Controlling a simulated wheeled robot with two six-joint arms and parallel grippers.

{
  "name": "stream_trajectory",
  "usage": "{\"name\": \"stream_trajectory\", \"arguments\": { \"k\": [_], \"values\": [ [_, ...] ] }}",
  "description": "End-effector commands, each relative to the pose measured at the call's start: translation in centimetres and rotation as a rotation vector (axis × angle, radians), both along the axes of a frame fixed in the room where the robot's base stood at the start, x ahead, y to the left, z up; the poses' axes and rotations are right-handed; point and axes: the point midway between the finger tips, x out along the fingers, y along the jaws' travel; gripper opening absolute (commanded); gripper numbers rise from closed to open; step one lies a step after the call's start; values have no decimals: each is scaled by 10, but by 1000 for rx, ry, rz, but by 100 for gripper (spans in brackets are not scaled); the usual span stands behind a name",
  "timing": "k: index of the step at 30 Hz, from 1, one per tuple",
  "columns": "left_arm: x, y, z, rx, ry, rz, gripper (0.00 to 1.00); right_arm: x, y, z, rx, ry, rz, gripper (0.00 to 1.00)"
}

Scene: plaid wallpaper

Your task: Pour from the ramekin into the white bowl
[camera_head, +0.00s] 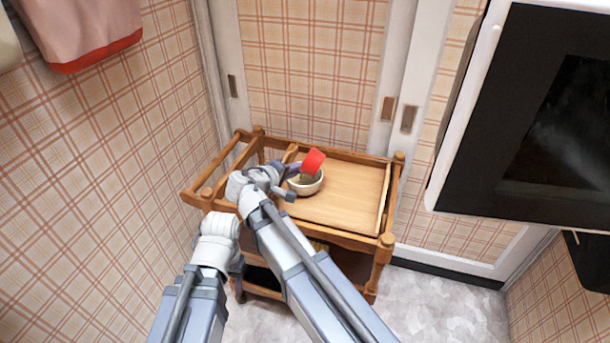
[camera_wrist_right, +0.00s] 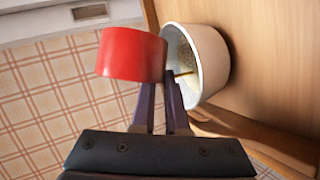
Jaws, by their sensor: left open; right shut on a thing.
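The red ramekin (camera_head: 313,161) is held tilted above the white bowl (camera_head: 305,187), which stands on the wooden cart's top. My right gripper (camera_head: 293,171) is shut on the ramekin. In the right wrist view, the ramekin (camera_wrist_right: 131,54) is beside the bowl (camera_wrist_right: 212,65), between the camera and the wallpaper. Something yellowish-brown shows inside the bowl, with a thin brown streak near its rim. The ramekin's inside is hidden. My left gripper (camera_head: 238,283) is open, low beside the cart's front left, and looks empty.
The wooden cart (camera_head: 345,205) has raised rails around its top, and the tray area right of the bowl is clear. A wall with sliding panels stands close behind. A black-fronted oven (camera_head: 540,120) is at right. A pink cloth (camera_head: 85,30) hangs at upper left.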

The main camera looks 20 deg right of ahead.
Motion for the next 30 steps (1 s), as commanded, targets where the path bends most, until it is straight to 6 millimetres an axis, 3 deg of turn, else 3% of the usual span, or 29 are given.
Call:
{"name": "stream_trajectory", "arguments": {
  "k": [30],
  "values": [
    [0,0,-7,1,0,0,48,-1,1,0,-77,56,0,0]
  ]
}}
